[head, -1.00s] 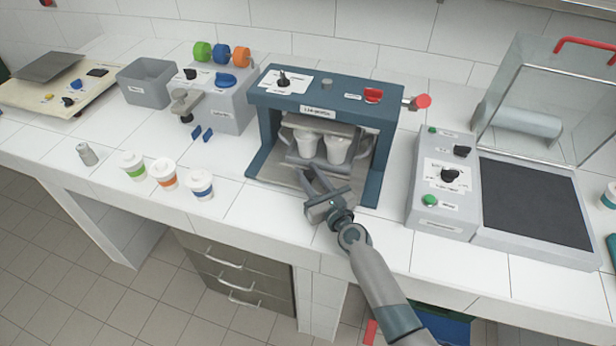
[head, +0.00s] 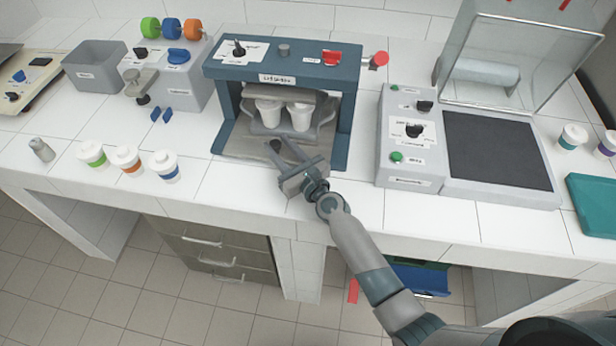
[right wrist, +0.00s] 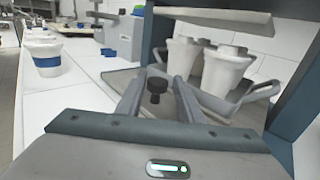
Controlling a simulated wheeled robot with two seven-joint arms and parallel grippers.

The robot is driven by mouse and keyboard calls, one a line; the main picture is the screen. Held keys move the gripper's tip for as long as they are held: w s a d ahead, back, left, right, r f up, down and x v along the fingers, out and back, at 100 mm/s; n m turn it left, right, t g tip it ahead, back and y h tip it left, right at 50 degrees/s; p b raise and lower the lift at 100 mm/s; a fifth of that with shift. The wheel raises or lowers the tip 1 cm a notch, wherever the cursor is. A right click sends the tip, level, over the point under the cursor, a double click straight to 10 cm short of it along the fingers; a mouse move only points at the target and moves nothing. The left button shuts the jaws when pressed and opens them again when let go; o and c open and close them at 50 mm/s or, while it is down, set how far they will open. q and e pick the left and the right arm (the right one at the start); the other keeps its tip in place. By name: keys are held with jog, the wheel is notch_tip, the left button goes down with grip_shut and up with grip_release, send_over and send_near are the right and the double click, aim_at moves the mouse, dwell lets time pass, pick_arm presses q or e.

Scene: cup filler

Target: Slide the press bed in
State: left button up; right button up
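The blue press (head: 342,118) stands on the bench, with its grey bed (head: 262,150) low in its opening. Two white cups (head: 268,112) (right wrist: 226,70) sit side by side in a grey carrier (head: 322,128) inside the press, under its upper plate. A black knob (right wrist: 156,88) stands at the front of the bed. My right gripper (head: 283,146) is at the press's front; its fingers are apart on either side of the knob, with gaps showing in the right wrist view (right wrist: 158,82). My left gripper is not in view.
A grey sealer-like machine (head: 408,155) with a raised clear lid stands to the right. Several lidded cups (head: 126,160) stand along the front left, near a small metal shaker (head: 41,149). A grey bin (head: 97,72) is at the back left. White bench is clear around the press's front.

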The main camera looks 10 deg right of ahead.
jog(key=b+v, duration=0.1)
jog(key=v, duration=1.4)
jog(key=shift+s+d, duration=0.1)
jog(key=shift+s, duration=0.1)
